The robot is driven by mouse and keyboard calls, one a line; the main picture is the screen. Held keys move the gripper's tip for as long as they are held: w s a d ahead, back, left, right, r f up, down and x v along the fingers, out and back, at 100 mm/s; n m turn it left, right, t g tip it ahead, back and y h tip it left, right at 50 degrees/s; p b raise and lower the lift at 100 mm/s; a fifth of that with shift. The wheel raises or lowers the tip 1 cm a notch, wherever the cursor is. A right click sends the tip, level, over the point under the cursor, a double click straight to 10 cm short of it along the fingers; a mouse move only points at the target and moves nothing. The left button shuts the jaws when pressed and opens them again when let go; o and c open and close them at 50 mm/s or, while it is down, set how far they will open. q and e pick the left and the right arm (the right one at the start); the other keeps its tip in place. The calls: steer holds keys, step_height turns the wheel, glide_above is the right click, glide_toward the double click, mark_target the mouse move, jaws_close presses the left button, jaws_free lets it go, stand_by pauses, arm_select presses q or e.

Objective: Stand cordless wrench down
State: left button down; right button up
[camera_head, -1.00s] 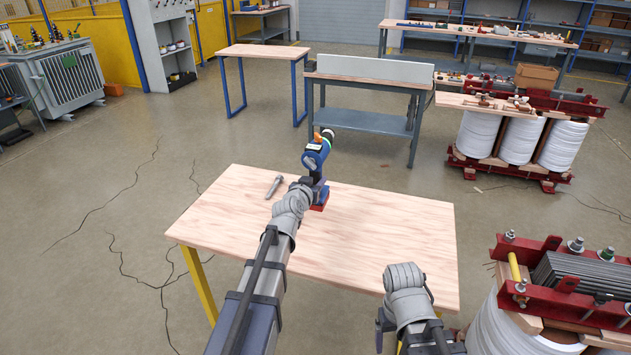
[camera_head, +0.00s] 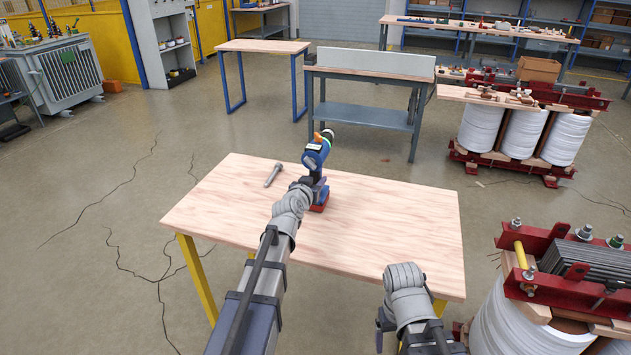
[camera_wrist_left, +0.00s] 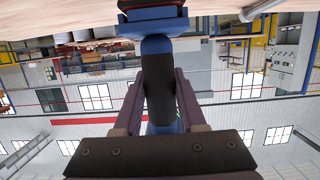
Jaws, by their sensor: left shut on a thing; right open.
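The cordless wrench (camera_head: 317,153) is blue with an orange part, a dark nose and a red-and-black base (camera_head: 320,201). It stands roughly upright at the left-middle of the wooden table (camera_head: 400,220). My left gripper (camera_head: 308,184) is shut on its handle; in the left wrist view the fingers flank the dark handle (camera_wrist_left: 158,85). The base is at or just above the tabletop; I cannot tell if it touches. My right arm ends over the table's front edge, and its gripper fingers are hidden.
A metal bolt-like piece (camera_head: 273,174) lies on the table left of the wrench. The table's right half is clear. A red-framed transformer (camera_head: 565,290) stands close on the right. A grey workbench (camera_head: 370,75) is behind, with open floor between.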

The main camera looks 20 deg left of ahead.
arm_select(q)
steer(key=shift+f+b, duration=0.25)
steer(key=shift+b, duration=0.05)
stand_by(0.4)
steer(key=shift+c, duration=2)
jaws_free()
steer(key=shift+s, duration=0.1)
steer(key=p+v, duration=0.1)
steer(key=v, duration=0.6)
steer(key=shift+s+p, duration=0.3)
steer(key=shift+p, duration=0.1)
